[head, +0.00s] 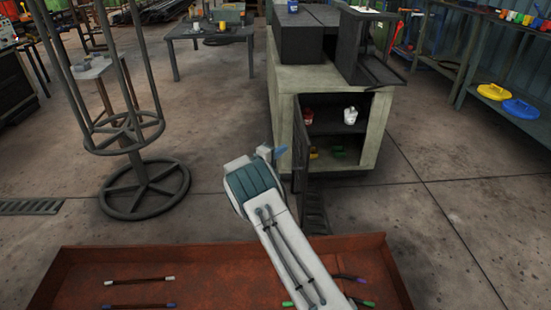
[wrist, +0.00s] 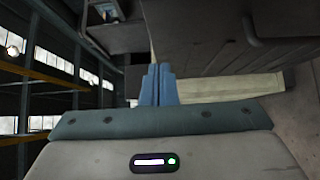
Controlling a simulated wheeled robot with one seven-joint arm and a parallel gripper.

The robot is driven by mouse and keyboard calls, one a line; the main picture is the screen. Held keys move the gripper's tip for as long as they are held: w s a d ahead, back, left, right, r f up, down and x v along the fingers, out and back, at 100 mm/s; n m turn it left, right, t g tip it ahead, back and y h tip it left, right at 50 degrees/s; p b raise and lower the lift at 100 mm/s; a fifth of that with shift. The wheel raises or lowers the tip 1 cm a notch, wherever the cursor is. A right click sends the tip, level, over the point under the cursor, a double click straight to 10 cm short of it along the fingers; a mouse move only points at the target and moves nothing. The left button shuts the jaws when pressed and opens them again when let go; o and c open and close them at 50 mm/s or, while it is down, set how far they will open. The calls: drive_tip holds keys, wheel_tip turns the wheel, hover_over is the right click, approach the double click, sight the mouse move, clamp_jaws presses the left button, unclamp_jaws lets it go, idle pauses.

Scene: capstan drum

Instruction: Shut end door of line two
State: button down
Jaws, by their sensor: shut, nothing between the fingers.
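A pale cabinet (head: 283,93) stands at centre right in the head view. Its dark end door (head: 300,145) stands open, swung outward toward me from the left side of the opening. No label for line two is readable. My gripper (head: 281,150) is just left of the open door, low beside the cabinet; whether it touches the door is unclear. In the wrist view my blue fingers (wrist: 157,84) are together and empty. A dark panel with a bar handle (wrist: 215,38), probably the door, fills the upper right there.
Inside the cabinet are a red container (head: 308,115), a white container (head: 350,115) and small coloured items below. A rust-red tray (head: 215,265) with several rods lies in front of me. A round-based stand (head: 145,190) is at left. Floor right of the cabinet is clear.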

sight(305, 143)
drive_tip(key=shift+w+d+b, duration=0.3)
drive_tip(key=shift+w+d, duration=0.15)
drive_tip(key=shift+d, duration=0.65)
drive_tip(key=shift+w+d+b, duration=0.25)
drive_tip(key=shift+w+d, duration=0.15)
drive_tip(key=shift+d, duration=0.75)
drive_tip(key=shift+w+d+b, duration=0.3)
drive_tip(key=shift+w+d, duration=0.15)
drive_tip(key=shift+d, duration=0.65)
drive_tip(key=shift+d, duration=0.55)
drive_tip(key=w+d+y+b, duration=0.1)
drive_tip(key=w+d+b, duration=0.3)
drive_tip(key=d, duration=1)
drive_tip(key=w+d+n+t+y+b, duration=0.1)
drive_tip(key=w+d+b, duration=0.3)
drive_tip(key=d, duration=1.1)
drive_tip(key=shift+w+d+n+t, duration=0.25)
drive_tip(key=shift+w+n+t, duration=0.05)
drive_tip(key=shift+w, duration=0.4)
